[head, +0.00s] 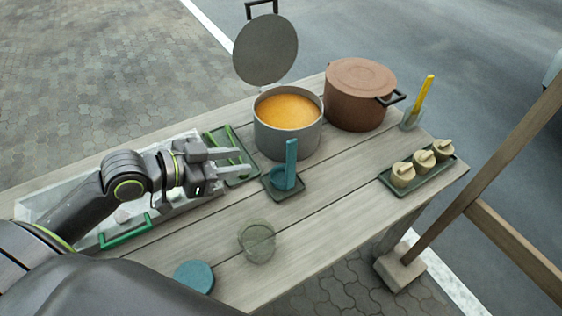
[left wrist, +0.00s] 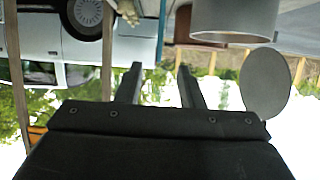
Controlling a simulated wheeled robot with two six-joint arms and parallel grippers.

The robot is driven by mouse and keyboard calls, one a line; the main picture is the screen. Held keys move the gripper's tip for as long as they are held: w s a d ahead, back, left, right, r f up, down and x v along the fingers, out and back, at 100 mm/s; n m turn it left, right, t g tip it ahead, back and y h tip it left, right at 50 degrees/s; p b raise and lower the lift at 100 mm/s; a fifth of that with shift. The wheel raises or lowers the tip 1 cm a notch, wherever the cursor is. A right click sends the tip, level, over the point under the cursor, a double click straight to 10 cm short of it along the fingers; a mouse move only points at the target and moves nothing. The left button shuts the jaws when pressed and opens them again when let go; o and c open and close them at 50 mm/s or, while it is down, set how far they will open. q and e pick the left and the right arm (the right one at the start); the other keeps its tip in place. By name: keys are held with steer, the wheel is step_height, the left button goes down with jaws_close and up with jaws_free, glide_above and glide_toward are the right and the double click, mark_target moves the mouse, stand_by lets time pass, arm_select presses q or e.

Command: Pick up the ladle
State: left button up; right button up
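A teal ladle (head: 291,165) with an upright flat handle and a small bowl at its foot stands on a small dark square tray (head: 290,193) near the middle of the table. My left gripper (head: 243,161) reaches in from the left, its fingers pointing at the ladle. It is a short way left of the handle and not touching it. Its two fingers are apart with nothing between them, as the left wrist view (left wrist: 160,85) also shows. My right gripper is not in view.
Behind the ladle stands a grey pot (head: 287,140) of orange soup, its lid (head: 265,50) raised above. A brown lidded pot (head: 358,95) is to the right. A green tray (head: 240,178) lies under my left gripper. A glass bowl (head: 257,243) stands in front.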

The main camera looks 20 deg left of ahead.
arm_select(q)
steer(key=w+d, duration=0.1)
steer(key=d, duration=0.1)
glide_toward(296, 155)
steer(key=x, duration=0.5)
steer(key=shift+w+d+f, duration=0.1)
steer(key=shift+w, duration=0.1)
steer(key=shift+a+f+x, duration=0.1)
steer(key=shift+x, duration=1.3)
steer(key=shift+a+f+x, duration=0.1)
steer(key=shift+f+x, duration=0.05)
steer(key=shift+x, duration=1.25)
steer(key=shift+c, duration=0.2)
jaws_close()
